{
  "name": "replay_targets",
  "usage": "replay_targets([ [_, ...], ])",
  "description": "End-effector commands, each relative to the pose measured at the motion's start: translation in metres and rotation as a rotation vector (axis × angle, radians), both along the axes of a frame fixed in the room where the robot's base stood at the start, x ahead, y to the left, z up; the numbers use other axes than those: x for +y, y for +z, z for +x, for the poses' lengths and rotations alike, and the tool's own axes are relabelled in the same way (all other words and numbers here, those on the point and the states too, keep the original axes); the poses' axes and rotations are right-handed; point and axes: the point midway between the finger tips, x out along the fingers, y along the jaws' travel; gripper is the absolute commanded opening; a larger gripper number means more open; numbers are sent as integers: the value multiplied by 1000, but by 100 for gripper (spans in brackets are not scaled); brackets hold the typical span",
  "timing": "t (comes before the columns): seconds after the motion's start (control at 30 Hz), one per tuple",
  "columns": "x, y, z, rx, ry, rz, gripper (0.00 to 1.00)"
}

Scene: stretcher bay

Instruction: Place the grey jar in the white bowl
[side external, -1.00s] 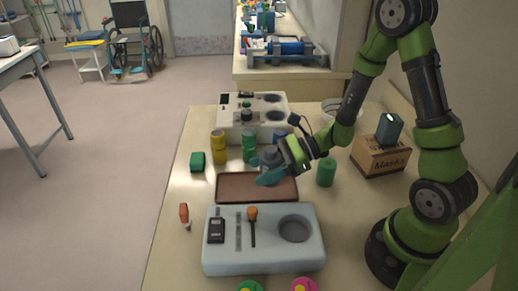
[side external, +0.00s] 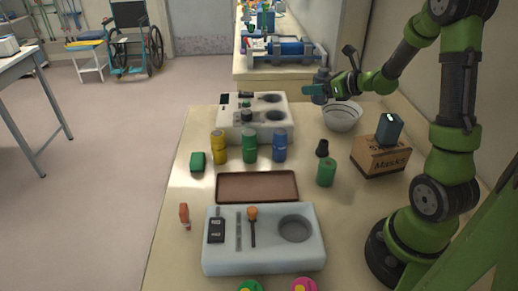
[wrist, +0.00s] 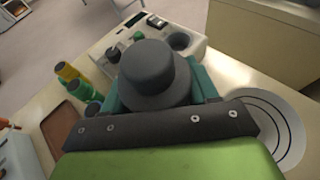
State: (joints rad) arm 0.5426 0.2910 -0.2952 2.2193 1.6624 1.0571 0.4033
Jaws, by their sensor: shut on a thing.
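My gripper (side external: 314,90) is shut on the grey jar (side external: 320,77) and holds it up in the air at the back of the table. The jar's round dark grey lid (wrist: 153,72) fills the middle of the wrist view, between the teal fingers. The white bowl (side external: 343,119) stands on the table at the back right, below and a little to the right of the jar. In the wrist view the bowl (wrist: 283,112) shows at the right, partly hidden by my gripper. The part of the bowl I see is empty.
A white machine (side external: 252,118) stands left of the bowl. Yellow (side external: 218,148), green (side external: 250,146) and blue (side external: 280,146) jars stand before it.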

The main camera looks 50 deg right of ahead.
Motion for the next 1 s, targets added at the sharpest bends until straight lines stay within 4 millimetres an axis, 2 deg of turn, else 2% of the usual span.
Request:
replay_targets([
  [0.03,-27,7,-5,-3,-88,-5,25],
  [0.1,-62,16,-15,-3,-208,-4,25],
  [0.2,-103,28,-31,-4,-363,-3,25],
  [0.3,-134,36,-45,-3,-492,0,25],
  [0.37,-147,40,-52,-3,-554,0,25],
  [0.57,-157,33,-58,2,-624,4,25],
  [0.8,-156,-10,-58,5,-628,3,25],
  [1.0,-156,-29,-58,3,-626,2,25],
])
